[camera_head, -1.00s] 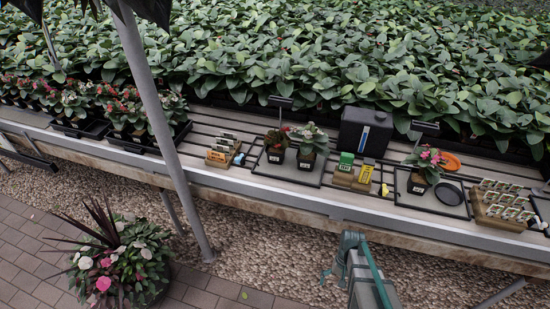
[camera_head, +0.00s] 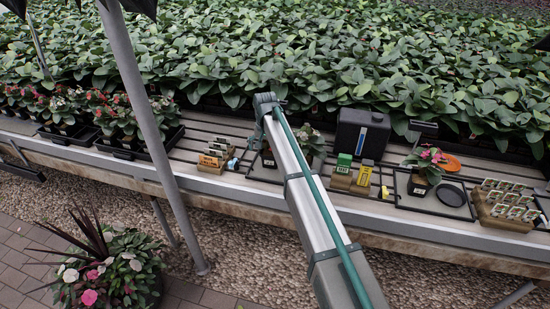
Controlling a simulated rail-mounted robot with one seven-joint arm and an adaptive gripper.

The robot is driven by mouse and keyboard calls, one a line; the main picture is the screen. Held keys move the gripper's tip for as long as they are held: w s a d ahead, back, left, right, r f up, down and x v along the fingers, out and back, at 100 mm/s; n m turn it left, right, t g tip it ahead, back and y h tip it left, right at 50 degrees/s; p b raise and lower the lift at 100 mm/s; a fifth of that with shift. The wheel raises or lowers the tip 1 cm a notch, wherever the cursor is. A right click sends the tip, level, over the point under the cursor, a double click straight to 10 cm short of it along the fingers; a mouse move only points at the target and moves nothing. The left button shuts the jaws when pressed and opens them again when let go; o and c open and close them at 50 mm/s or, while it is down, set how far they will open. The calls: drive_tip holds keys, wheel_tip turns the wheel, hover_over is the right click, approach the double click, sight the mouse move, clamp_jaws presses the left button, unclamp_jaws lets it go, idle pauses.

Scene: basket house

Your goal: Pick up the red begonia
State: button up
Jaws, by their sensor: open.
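The potted plant with dull red blooms stands on the left grey tray on the bench. My arm now covers most of it; only part of its dark pot (camera_head: 268,158) with a white label shows left of the arm. A second potted plant (camera_head: 312,142) with pale blooms stands just right of the arm. My arm reaches up from the bottom right, and its upper joint is in front of the bench's back edge. My gripper's fingers are hidden behind or below the arm, so I cannot see whether they touch the plant.
Left of the arm is a wooden block of small cards (camera_head: 216,153). To the right are a black box (camera_head: 361,133), green and yellow packets (camera_head: 344,163), a pink-flowered pot (camera_head: 425,165) and a wooden card rack (camera_head: 503,210). A slanted grey post (camera_head: 150,130) stands at left.

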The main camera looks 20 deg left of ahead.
approach(271, 153)
drive_tip(key=shift+s+a+f+m+t+h, duration=0.3)
drive_tip(key=shift+s+a+f, duration=0.05)
drive_tip(key=shift+a+f, duration=0.2)
drive_tip(key=shift+w+f, duration=0.15)
drive_tip(key=shift+w, duration=0.05)
drive_tip(key=f, duration=0.1)
drive_tip(key=f+p, duration=0.1)
drive_tip(key=f, duration=0.3)
drive_tip(key=shift+w, duration=0.3)
drive_tip(key=shift+w+d+f+p, duration=0.15)
drive_tip(key=shift+f+p, duration=0.3)
drive_tip(key=shift+f, duration=0.4)
drive_tip(key=shift+w+f+p, duration=0.15)
drive_tip(key=shift+f+p, duration=0.25)
drive_tip(key=shift+f, duration=0.5)
drive_tip(key=shift+w+d+f+p, duration=0.15)
drive_tip(key=shift+f+p, duration=0.3)
drive_tip(key=shift+f, duration=0.4)
drive_tip(key=shift+a, duration=0.1)
drive_tip(key=c, duration=1.2)
drive_tip(key=shift+r, duration=0.2)
